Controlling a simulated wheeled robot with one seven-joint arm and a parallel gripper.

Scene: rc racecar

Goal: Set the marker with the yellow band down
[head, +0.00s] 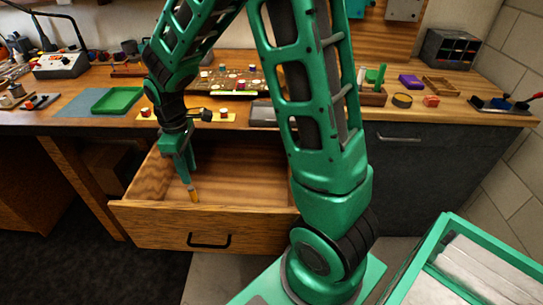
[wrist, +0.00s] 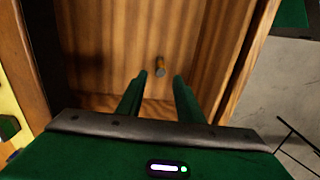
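The marker (head: 194,195) is a short stub with an orange-yellow band, low in the open wooden drawer (head: 205,220). In the wrist view the marker (wrist: 160,68) shows a yellowish body and a grey end, near the drawer's front. My gripper (head: 187,182) reaches down into the drawer just above the marker. In the wrist view its two green fingers (wrist: 160,76) are apart, with a clear gap on either side of the marker. The fingers look open and do not visibly touch it. I cannot tell whether the marker stands upright or leans.
The drawer's inside is otherwise bare. Its front panel and side walls stand close around my gripper. The workbench above holds a green tray (head: 117,100), a board of small parts (head: 232,80) and several blocks. A green-rimmed bin (head: 440,240) stands at the lower right.

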